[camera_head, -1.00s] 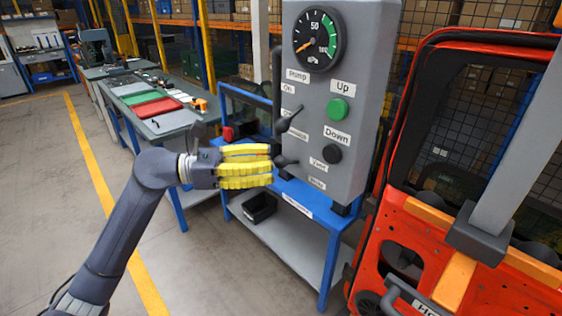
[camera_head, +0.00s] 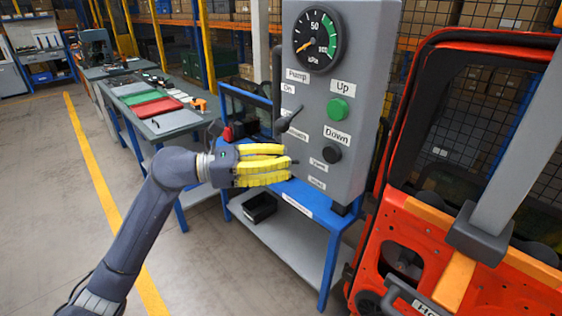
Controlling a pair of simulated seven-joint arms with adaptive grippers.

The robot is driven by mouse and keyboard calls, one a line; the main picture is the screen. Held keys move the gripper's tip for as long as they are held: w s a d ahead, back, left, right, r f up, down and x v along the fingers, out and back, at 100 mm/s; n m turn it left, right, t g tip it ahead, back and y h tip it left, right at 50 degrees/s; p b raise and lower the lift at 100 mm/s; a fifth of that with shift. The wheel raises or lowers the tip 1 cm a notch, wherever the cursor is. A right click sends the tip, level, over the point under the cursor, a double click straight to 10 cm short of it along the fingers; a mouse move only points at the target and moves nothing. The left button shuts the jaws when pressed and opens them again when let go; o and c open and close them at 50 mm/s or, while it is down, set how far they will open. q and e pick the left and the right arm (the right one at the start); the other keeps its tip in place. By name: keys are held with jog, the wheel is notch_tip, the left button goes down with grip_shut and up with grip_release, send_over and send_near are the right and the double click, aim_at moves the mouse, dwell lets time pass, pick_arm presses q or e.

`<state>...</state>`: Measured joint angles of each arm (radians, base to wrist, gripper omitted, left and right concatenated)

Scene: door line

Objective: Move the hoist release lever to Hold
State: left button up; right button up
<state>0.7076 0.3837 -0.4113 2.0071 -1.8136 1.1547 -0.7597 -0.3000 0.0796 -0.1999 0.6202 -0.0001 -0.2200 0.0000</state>
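My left gripper (camera_head: 294,161) is in front of the lower left face of the grey control box (camera_head: 350,200). Its yellow fingers lie close together, and I cannot tell if they are open, shut or on something. A small dark knob seen there earlier is now hidden behind the fingers. Two small labels right of the fingertips are too blurred to read. A dark lever (camera_head: 290,120) sits above the fingers, below the Pump and On labels. At the lower right edge a grey handle (camera_head: 398,292) stands by a cut-off label starting "Ho"; I cannot tell which control is the hoist release lever.
The box carries a gauge (camera_head: 319,39), a green Up button (camera_head: 337,110) and a black Down button (camera_head: 332,154). It stands on a blue-framed bench (camera_head: 330,216). An orange door (camera_head: 400,235) with a grey post (camera_head: 510,160) is close on the right. Floor at left is clear.

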pick_arm(q)
grip_shut()
